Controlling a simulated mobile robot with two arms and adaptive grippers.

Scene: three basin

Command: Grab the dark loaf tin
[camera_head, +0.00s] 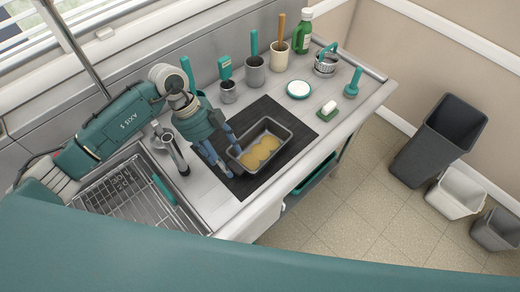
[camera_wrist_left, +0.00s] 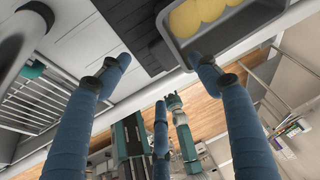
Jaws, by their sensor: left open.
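The dark loaf tin (camera_head: 282,131) lies on a black mat (camera_head: 262,108) on the counter, with several rounded yellow lumps (camera_head: 260,152) inside. My left gripper (camera_head: 235,160) is open at the tin's left end, its blue fingers spread. In the left wrist view the tin (camera_wrist_left: 232,32) is at the top right, near the tip of the right-hand finger. The space between the fingers (camera_wrist_left: 160,62) is empty. Whether a finger touches the tin cannot be told. A small teal and white arm, likely my right one, shows at the bottom of the wrist view, its jaws too small to read.
A sink with a wire rack (camera_head: 128,188) and a tap (camera_head: 175,150) are left of the mat. Bins (camera_head: 440,140) stand on the floor.

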